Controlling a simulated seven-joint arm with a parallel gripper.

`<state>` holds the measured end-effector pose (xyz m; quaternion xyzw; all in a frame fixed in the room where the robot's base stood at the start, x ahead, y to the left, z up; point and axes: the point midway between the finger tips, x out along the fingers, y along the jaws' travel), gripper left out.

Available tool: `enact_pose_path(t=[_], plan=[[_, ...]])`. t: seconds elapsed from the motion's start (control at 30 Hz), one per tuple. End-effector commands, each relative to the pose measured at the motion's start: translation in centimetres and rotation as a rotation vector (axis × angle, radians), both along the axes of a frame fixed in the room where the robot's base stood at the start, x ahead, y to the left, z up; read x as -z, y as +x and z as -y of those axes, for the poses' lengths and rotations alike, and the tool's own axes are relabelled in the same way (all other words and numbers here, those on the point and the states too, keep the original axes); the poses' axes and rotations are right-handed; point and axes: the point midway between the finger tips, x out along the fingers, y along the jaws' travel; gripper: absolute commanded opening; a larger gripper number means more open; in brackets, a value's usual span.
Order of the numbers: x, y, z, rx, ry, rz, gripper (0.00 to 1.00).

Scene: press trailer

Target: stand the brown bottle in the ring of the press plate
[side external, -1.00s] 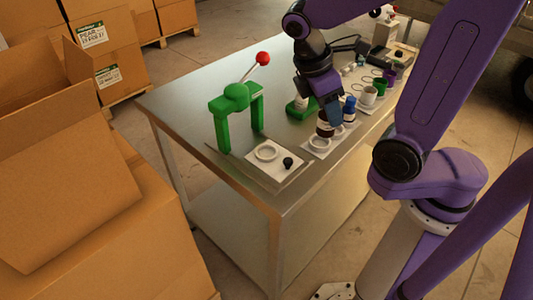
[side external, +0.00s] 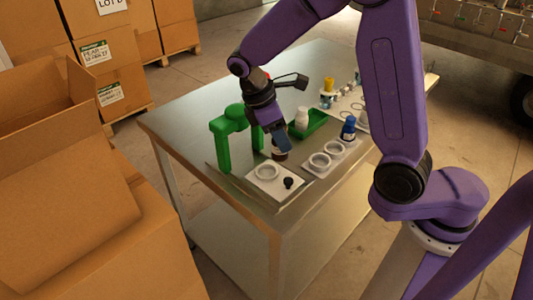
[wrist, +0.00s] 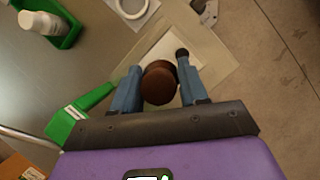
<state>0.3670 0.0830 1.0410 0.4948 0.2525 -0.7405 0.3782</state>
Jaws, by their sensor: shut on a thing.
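My gripper (side external: 282,143) is shut on the brown bottle (side external: 280,154). In the wrist view the bottle's round brown top (wrist: 159,86) sits between the two blue fingers. In the side view the bottle appears just behind and right of the white ring (side external: 265,171) on the press plate (side external: 268,187), apart from it. Its exact height is hard to tell. The green press frame (side external: 220,145) stands behind the plate at left. In the wrist view the plate (wrist: 165,42) shows beyond the bottle; its ring is hidden there.
A black knob (side external: 288,183) stands on the plate's right part. Right of it a white holder (side external: 312,173) has two empty rings in view and a blue bottle (side external: 348,129). A green tray (side external: 319,122) with a white bottle (side external: 302,118) lies behind. Cardboard boxes (side external: 80,230) stand left of the table.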

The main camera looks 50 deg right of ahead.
Motion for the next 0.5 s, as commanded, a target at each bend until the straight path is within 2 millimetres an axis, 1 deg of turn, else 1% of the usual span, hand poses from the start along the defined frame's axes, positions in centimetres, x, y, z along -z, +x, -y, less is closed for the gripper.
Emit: enact_pose_path(t=[0.03,0.2,0.5], plan=[[0.8,0.5,-0.1,-0.001,-0.001,-0.004,0.09],[2.8,2.2,-0.5,-0.001,0.000,-0.002,0.09],[4.4,3.5,-0.8,0.000,0.001,0.001,0.09]])
